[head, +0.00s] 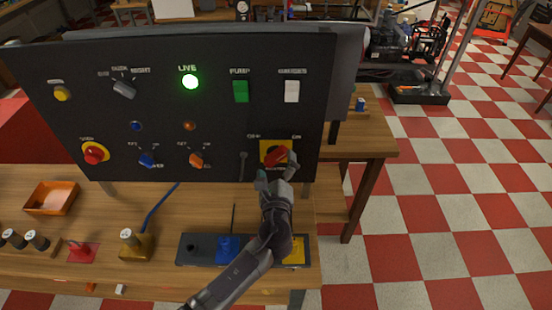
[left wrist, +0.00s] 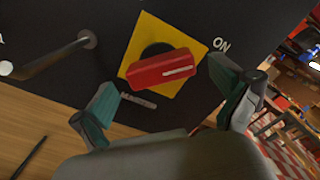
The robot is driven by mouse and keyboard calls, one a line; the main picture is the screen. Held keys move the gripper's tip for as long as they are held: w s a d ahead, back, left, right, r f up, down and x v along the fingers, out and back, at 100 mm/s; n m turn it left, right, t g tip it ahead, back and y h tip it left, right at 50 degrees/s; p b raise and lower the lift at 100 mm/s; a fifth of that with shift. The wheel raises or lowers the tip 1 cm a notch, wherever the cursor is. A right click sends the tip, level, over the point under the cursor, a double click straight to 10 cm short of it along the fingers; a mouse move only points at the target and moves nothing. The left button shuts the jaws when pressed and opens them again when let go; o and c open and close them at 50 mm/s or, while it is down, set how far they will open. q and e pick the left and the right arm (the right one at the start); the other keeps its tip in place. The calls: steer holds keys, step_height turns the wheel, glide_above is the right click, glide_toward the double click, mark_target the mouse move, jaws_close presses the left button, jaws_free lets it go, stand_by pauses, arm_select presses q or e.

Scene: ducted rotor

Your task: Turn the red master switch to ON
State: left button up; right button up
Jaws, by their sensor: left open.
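The red master switch (head: 275,156) is a red handle on a yellow plate at the lower right of the black panel. In the left wrist view the red handle (left wrist: 158,71) sits on a dark hub, its white line at the end nearer the ON lettering, slightly below that word. My left gripper (head: 275,180) is just below the switch, close to the panel. In the left wrist view its teal fingertips (left wrist: 163,92) are open, one on each side of the handle, with nothing held. Contact with the handle cannot be told. My right gripper is not in view.
The panel (head: 215,115) also has a lit green LIVE lamp (head: 190,82), a green rocker (head: 240,91), a white rocker (head: 292,91), and knobs. A metal lever (left wrist: 55,55) sticks out left of the switch. An orange tray (head: 51,197) is on the wooden bench.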

arm_select(q)
steer(key=s, duration=0.9)
steer(key=shift+s, duration=0.4)
